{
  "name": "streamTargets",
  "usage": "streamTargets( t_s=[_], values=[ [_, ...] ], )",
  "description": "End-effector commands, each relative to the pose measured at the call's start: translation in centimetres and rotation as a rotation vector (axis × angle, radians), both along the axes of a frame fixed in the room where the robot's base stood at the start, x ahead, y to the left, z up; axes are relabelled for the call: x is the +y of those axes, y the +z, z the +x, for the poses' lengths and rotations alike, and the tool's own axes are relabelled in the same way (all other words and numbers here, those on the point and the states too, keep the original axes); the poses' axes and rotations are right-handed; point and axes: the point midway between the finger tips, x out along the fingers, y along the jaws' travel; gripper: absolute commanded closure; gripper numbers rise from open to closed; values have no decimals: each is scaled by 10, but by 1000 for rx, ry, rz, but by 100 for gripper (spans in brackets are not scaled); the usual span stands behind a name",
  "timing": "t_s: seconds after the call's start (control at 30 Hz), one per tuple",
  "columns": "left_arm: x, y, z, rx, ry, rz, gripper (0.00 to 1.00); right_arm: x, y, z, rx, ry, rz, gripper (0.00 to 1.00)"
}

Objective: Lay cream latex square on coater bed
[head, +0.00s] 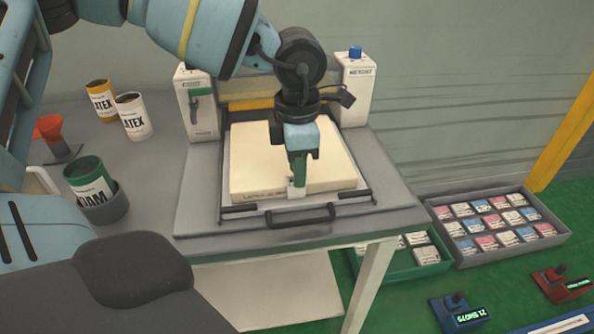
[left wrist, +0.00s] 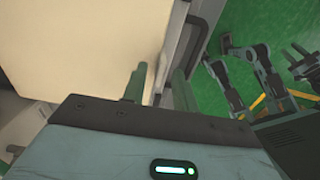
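The cream latex square (head: 290,155) is a thick pale slab lying flat on the coater bed (head: 262,206), between two white posts. It fills the upper left of the left wrist view (left wrist: 80,45). My left gripper (head: 297,186) points down at the slab's front edge, with a green finger and a pale tip overlapping that edge. In the left wrist view its two green fingers (left wrist: 158,88) stand apart, one across the slab and the other just past its edge. Whether the fingertips touch the slab cannot be told. My right gripper is not clearly in view.
A black handle (head: 302,217) runs along the coater's front. Latex cans (head: 133,116), a green foam can (head: 90,180) and an orange funnel (head: 50,128) stand at the left. A grey tray (head: 462,262) of small packets sits on the green floor at the right.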

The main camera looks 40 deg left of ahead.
Motion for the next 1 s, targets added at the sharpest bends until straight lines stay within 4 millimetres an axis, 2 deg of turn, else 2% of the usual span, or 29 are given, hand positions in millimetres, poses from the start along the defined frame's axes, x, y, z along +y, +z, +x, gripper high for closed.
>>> streamTargets(
  t_s=[0.3,0.5,0.7,1.0],
  values=[
    [0,66,1,-4,1,0,71,0,-4,-4,10,1,-2,64],
    [0,93,0,0,1,0,71,0,-3,-4,9,1,-2,64],
    [0,104,0,1,0,-1,71,0,-2,-2,6,1,-1,64],
    [0,104,-1,1,0,0,71,0,0,-1,1,0,0,64]
  ],
)
